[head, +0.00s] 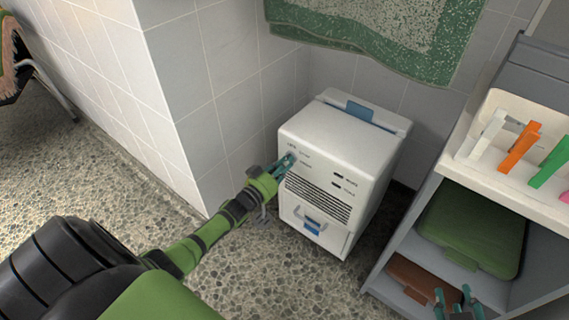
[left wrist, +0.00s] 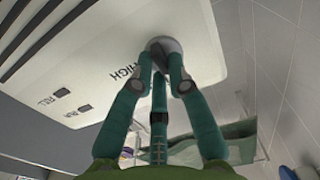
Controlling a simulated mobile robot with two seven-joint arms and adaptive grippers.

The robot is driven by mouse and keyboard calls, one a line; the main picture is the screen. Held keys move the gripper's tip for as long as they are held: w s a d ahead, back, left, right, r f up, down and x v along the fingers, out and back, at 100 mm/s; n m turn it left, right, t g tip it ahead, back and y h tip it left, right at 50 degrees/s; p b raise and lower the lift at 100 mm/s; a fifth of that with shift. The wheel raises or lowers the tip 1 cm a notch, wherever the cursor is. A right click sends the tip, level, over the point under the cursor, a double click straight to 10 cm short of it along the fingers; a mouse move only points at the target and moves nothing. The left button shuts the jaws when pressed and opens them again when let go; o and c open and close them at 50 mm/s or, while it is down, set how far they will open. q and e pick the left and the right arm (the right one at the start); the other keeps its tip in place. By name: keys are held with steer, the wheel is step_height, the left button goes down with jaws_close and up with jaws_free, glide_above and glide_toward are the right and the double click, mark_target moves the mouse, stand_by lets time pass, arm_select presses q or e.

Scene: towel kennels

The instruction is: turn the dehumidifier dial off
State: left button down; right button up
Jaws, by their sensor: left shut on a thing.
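The white dehumidifier (head: 345,145) stands on the pebbled floor in a tiled corner. Its front has a vented grille, small labels and a lower drawer with a blue mark. My left gripper (head: 288,160) reaches its upper left front. In the left wrist view, the left gripper (left wrist: 163,65) is shut on the round grey dial (left wrist: 161,44), with the label HIGH beside it. The fingers cover part of the dial, and I cannot tell its setting. My right gripper (head: 456,300) is at the bottom right, its fingers apart, away from the dehumidifier.
A grey shelf unit (head: 412,235) stands close on the right, with a tray (head: 475,155) of coloured handles above a green case (head: 470,228) and a brown item (head: 415,280). A green-edged towel (head: 375,30) hangs above.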

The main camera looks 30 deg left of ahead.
stand_by(0.3)
arm_select(q)
steer(key=c, duration=1.2)
jaws_free()
steer(key=s, duration=1.2)
steer(key=shift+a, duration=0.45)
